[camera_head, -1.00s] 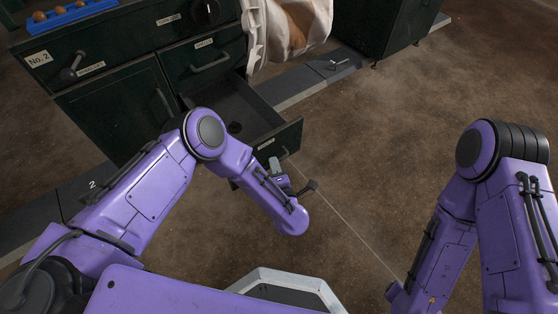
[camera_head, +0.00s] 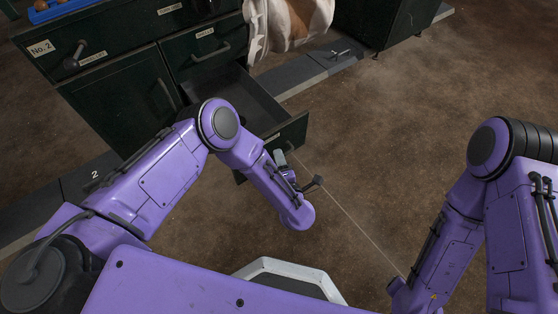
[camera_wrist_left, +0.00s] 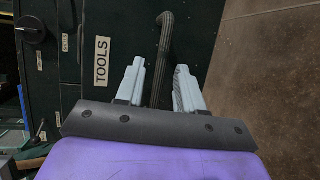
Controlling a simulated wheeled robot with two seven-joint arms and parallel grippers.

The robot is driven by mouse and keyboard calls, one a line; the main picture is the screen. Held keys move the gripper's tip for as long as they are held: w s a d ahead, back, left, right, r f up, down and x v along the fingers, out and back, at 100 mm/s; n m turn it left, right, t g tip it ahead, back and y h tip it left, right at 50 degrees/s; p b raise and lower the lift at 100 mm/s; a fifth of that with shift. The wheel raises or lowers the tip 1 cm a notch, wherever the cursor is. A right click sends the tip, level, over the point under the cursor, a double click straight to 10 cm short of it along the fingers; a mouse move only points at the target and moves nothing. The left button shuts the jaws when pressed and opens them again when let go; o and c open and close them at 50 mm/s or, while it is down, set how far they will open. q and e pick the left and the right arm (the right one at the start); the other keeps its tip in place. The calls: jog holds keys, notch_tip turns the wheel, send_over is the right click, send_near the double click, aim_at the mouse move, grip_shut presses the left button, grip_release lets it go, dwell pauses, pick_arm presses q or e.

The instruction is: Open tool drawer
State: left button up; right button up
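The tool drawer (camera_head: 285,134) is pulled out of the dark green cabinet in the head view, and its grey inside shows. In the left wrist view a "TOOLS" label (camera_wrist_left: 101,62) is on its front, beside the dark bar handle (camera_wrist_left: 165,38). My left gripper (camera_wrist_left: 160,78) is at the handle, with one pale finger on each side of the bar. Gaps show between bar and fingers, so it looks open. In the head view my left forearm hides part of the drawer and most of the handle. My right arm is at the right; its gripper is out of view.
The cabinet has a closed drawer (camera_head: 204,50) above and a closed door (camera_head: 122,103) to the left. A white bulk bag (camera_head: 290,22) hangs behind the drawer. Another dark cabinet (camera_head: 385,22) stands at the back. The brown floor (camera_head: 400,130) to the right is clear.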

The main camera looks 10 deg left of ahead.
pick_arm(q)
jog(key=p+v, duration=0.2)
jog(key=v, duration=0.8)
jog(key=shift+s+d, duration=0.2)
